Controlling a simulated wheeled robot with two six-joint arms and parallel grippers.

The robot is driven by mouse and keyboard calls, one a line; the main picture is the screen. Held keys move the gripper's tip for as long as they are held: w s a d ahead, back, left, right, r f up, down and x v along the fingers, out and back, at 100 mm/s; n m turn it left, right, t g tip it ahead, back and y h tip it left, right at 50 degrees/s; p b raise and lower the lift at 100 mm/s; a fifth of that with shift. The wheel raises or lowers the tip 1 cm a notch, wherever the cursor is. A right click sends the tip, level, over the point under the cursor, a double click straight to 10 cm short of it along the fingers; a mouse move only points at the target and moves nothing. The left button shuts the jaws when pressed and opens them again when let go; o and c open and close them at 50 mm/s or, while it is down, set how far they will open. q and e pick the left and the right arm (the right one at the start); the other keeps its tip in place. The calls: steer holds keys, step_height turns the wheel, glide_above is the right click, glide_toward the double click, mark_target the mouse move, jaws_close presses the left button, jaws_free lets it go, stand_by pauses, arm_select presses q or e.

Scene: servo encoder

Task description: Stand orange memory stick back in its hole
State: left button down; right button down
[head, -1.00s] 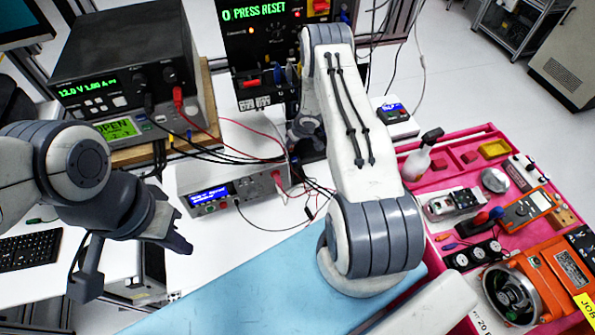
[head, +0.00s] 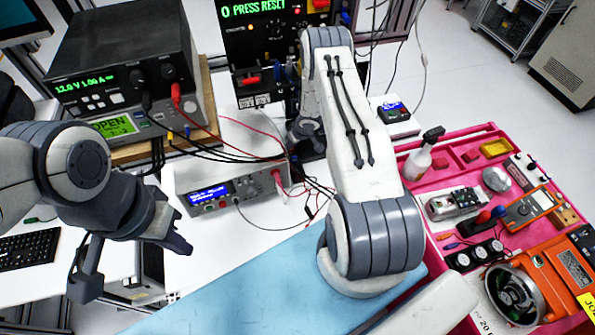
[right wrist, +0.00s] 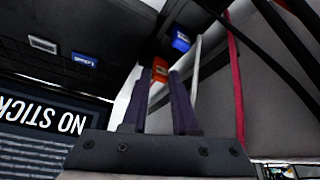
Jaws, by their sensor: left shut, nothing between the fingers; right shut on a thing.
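The orange memory stick (right wrist: 160,70) shows in the right wrist view between the tips of my right gripper (right wrist: 158,84), which is shut on it. Only its orange end shows clearly; the fingers hide part of it. The hole for it cannot be made out. In the head view my right arm covers most of that gripper, and the stick cannot be seen there. My left gripper (head: 181,240) is shut and empty, above the white bench at the left, apart from everything.
A blue stick (right wrist: 181,40) stands just beyond the orange one. A display reads "NO STICK" (right wrist: 42,116). A black panel (head: 262,45) reads "PRESS RESET". Cables cross near the power supply (head: 130,70) and bench instrument (head: 225,190). A pink tray (head: 440,180) of parts lies right.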

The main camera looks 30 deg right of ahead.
steer(key=shift+f, duration=0.3)
steer(key=c, duration=0.6)
jaws_free()
steer(key=b+v, duration=0.1)
steer(key=v, duration=0.9)
steer(key=shift+r+b, duration=0.25)
steer(key=shift+b, duration=0.1)
